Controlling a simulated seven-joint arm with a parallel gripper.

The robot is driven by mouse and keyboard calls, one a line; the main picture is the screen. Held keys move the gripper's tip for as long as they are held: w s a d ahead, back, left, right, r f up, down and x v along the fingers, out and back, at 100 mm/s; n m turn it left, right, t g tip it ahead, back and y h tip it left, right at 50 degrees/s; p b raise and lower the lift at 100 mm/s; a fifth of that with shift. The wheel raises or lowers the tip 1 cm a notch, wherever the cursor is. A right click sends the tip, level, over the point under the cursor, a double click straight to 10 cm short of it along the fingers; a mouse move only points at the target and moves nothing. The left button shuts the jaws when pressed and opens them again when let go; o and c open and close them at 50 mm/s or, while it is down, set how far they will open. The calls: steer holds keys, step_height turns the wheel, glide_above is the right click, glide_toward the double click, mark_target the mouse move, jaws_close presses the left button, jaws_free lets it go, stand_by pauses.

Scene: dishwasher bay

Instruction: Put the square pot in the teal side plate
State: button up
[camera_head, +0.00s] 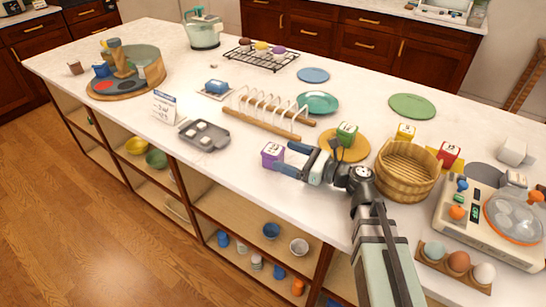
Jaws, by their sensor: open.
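A small purple square pot (268,159) with a pale marked top stands on the white counter, left of my gripper. My gripper (283,157) is open, its two blue-tipped fingers pointing left toward the purple pot. The pot is at or just beyond the fingertips; I cannot tell whether they touch it. Similar square pieces are green (346,134), yellow (405,132) and red (449,153), so which one the task means is not certain. The teal side plate (317,102) lies farther back, behind the rack, and looks empty.
A wooden rack with white prongs (262,123) stands between the purple pot and the teal plate. A grey tray (204,135) is to the left. A woven basket (404,171) and a cooker-like appliance (470,215) are to the right. The counter's front edge is close.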

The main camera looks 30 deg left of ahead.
mark_target(264, 148)
steer(key=shift+s+a, duration=0.25)
steer(key=shift+a, duration=1.55)
steer(key=shift+s+a, duration=0.2)
steer(key=shift+a, duration=1.55)
steer(key=c, duration=1.3)
steer(key=shift+o, duration=0.2)
steer(key=shift+r, duration=0.1)
step_height(264, 148, up, 18)
